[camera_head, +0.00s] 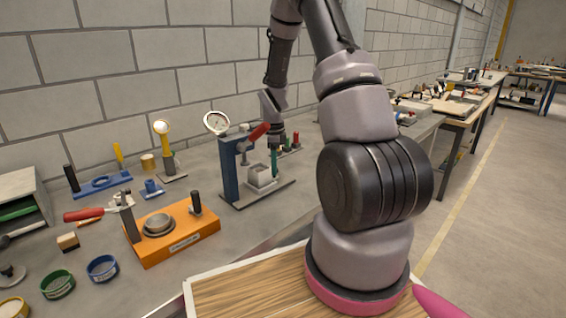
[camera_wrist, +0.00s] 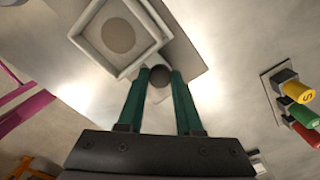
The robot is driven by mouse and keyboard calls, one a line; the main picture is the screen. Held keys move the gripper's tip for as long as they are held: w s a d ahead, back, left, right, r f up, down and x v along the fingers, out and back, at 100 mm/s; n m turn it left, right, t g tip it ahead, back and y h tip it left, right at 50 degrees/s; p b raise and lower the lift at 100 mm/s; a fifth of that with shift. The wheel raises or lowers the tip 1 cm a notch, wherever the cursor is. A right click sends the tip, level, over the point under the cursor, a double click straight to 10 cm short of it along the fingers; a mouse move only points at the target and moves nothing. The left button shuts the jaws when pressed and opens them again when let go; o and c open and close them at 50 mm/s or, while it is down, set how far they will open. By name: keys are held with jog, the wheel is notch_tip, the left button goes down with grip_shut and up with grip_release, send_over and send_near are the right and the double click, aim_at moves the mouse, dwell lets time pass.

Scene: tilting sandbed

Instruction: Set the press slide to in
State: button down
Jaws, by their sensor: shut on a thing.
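The press (camera_head: 229,168) is a blue-grey column on a flat grey base plate, with a red-handled lever (camera_head: 257,133). Its slide (camera_head: 262,178) is a pale square block low at the front of the column. In the wrist view the slide (camera_wrist: 92,38) shows a round grey disc in its square top, with a dark round knob (camera_wrist: 160,75) at its near corner. My gripper (camera_head: 274,172) points down beside the slide. Its green fingers are shut on the knob, one on each side. In the head view the fingers hide the knob.
An orange fixture (camera_head: 180,238) with a red-handled clamp stands at the left front. A dial gauge (camera_head: 217,122) rises behind the press. Bare bench lies around the press base.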

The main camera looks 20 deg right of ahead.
jog(key=shift+s+a, duration=0.2)
jog(key=shift+a, duration=0.4)
jog(key=shift+s+a, duration=0.2)
jog(key=shift+a, duration=0.35)
jog(key=c, duration=0.8)
grip_release()
jog(key=shift+c, duration=0.2)
notch_tip(320, 180, up, 11)
